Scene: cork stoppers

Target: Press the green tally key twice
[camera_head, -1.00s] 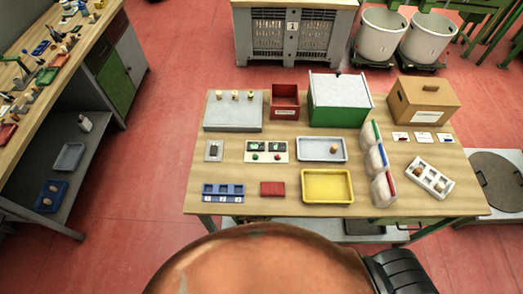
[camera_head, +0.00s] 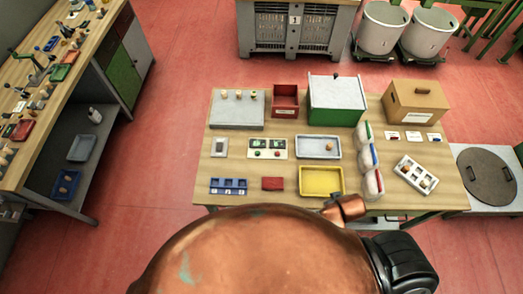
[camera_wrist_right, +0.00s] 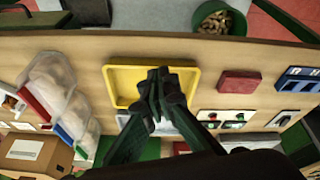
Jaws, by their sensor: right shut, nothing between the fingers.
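The tally unit (camera_head: 267,143) is a pale plate with two dark green displays and two small keys, one green, one red. It lies left of centre on the table in the head view. The green key (camera_head: 258,153) appears to be the left one; the keys are very small here. The unit also shows in the right wrist view (camera_wrist_right: 222,117), upside down and small. My right gripper (camera_wrist_right: 160,78) is shut and empty, its fingertips seen in front of the yellow tray, apart from the keys. My left gripper is in neither view.
The yellow tray (camera_head: 321,194), red block (camera_head: 273,184) and blue rack (camera_head: 228,192) line the table's front. A grey tray (camera_head: 341,148) lies right of the tally unit, a small grey plate (camera_head: 219,154) left of it.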

